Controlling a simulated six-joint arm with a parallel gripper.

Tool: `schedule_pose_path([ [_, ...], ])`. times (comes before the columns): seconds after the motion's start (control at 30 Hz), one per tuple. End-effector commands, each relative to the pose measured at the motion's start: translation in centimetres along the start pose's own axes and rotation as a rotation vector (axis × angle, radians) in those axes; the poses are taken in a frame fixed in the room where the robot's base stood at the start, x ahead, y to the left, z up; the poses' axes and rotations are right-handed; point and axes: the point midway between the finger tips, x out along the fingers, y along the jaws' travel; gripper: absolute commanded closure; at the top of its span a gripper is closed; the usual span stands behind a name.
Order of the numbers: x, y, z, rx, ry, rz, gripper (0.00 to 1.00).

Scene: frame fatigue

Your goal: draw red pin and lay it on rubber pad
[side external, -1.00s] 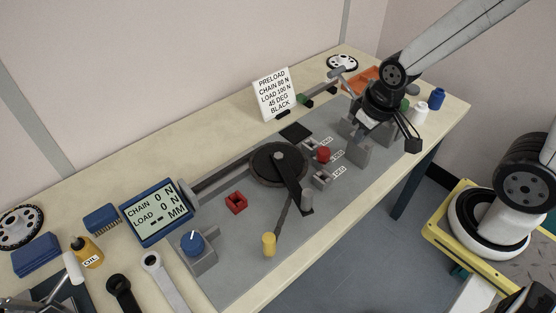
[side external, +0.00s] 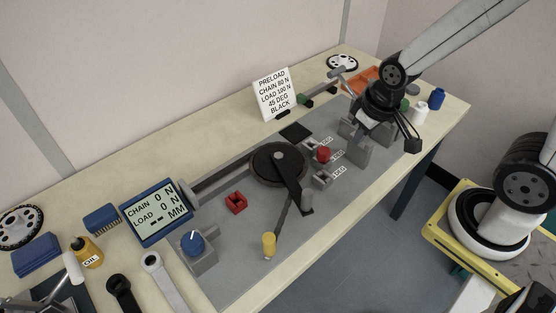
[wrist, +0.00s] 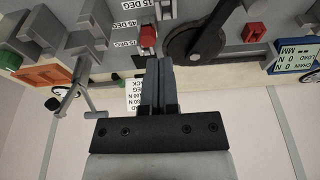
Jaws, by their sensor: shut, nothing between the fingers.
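The red pin (side external: 323,153) stands in the middle of a row of small grey blocks with degree labels. It also shows in the wrist view (wrist: 147,36), just beyond my fingertips. A flat black square, which looks like the rubber pad (side external: 296,131), lies bare on the grey plate behind the pin. My gripper (wrist: 158,66) is shut and empty, apart from the pin. In the side view it is up at the right, above the grey blocks, with its fingers largely hidden by the wrist.
A black disc with an arm (side external: 278,164) lies left of the pin. A red bracket (side external: 236,204) and a yellow knob (side external: 269,241) are nearer the front. A sign (side external: 274,94) stands behind. Taller grey blocks (side external: 356,152) and an orange tray (side external: 365,78) are at the right.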

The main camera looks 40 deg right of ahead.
Motion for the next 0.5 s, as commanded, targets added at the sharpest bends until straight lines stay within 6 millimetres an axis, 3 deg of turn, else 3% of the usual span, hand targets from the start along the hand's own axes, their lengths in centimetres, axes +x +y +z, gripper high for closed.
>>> schedule_pose_path([
  [0.03, 0.0, 0.0, 0.0, 0.000, 0.000, 0.000, 0.97],
  [0.07, 0.0, 0.0, 0.0, 0.000, 0.000, 0.000, 0.87],
  [0.3, 0.2, 0.1, -0.4, -0.045, -0.008, -0.001, 0.11],
  [0.5, 1.0, 0.5, -1.5, -0.189, -0.033, -0.009, 0.09],
])
